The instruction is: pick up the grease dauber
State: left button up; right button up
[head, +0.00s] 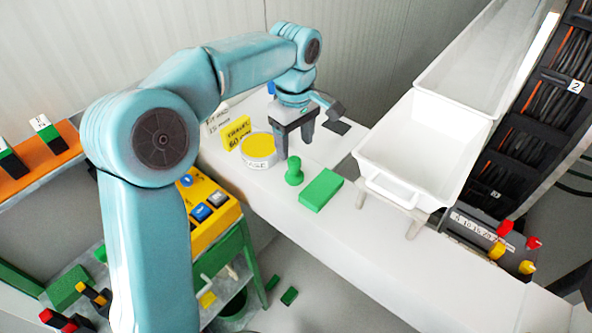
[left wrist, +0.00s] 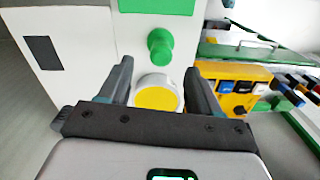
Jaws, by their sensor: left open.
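A green knob-shaped piece with a round head and wider foot, which looks like the grease dauber (head: 294,172), stands upright on the white bench. It also shows in the left wrist view (left wrist: 160,46), beyond the fingertips. My left gripper (head: 296,147) is open and empty, pointing down behind it in the head view, apart from it. A round white tin (head: 258,148) with a yellow top and a partly readable label stands beside the gripper; in the left wrist view the tin (left wrist: 157,95) lies between the fingers. My right gripper is not in view.
A green block (head: 321,189) lies right of the dauber. A white tray (head: 420,145) on legs stands further right. A yellow sign (head: 237,132) stands behind the tin. A yellow button box (head: 208,207) sits below left.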

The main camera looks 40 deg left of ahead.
aim_at(294, 159)
pick_arm(q)
jog(key=shift+a+f, duration=0.1)
jog(key=shift+f, duration=0.55)
jog(key=shift+s+d+f, duration=0.2)
jog(key=shift+s+f, duration=0.1)
jog(key=shift+s, duration=0.2)
jog(key=f, duration=0.2)
jog(key=w+f+p, duration=0.1)
jog(key=f, duration=0.2)
jog(key=shift+a, duration=0.2)
jog(key=shift+s+d+r, duration=0.1)
jog(key=shift+s+d, duration=0.05)
jog(key=shift+s, duration=0.15)
jog(key=shift+w, duration=0.3)
jog(key=c, duration=1.1)
jog(key=shift+s, duration=0.15)
